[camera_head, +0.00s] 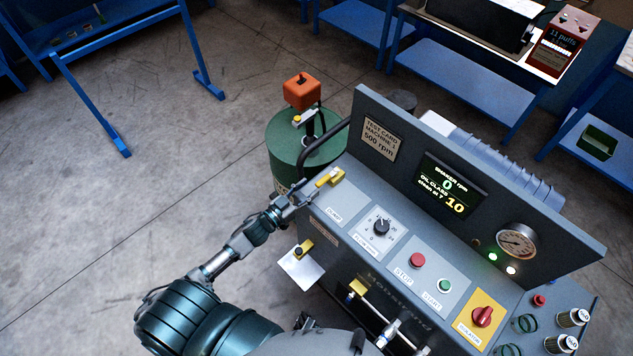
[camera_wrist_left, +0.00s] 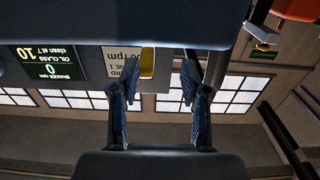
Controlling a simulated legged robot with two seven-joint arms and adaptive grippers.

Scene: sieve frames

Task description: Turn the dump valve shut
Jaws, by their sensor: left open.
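My left gripper (camera_head: 298,193) is open at the left end of the grey machine console. It is just short of a yellow lever (camera_head: 330,178) there. In the left wrist view, the gripper (camera_wrist_left: 156,85) has its fingers apart, and the yellow lever (camera_wrist_left: 147,62) shows between and beyond them, apparently not gripped. Other yellow handles show: one above a white plate (camera_head: 303,248), one on a silver pipe (camera_head: 356,288) at the machine's front. My right gripper is not in view.
A green drum (camera_head: 297,147) with an orange box (camera_head: 302,91) stands behind the lever, beside a dark curved rail. The console has a black dial (camera_head: 381,226), red and green buttons and a red knob (camera_head: 482,316). Its display (camera_head: 449,186) reads 0 rpm.

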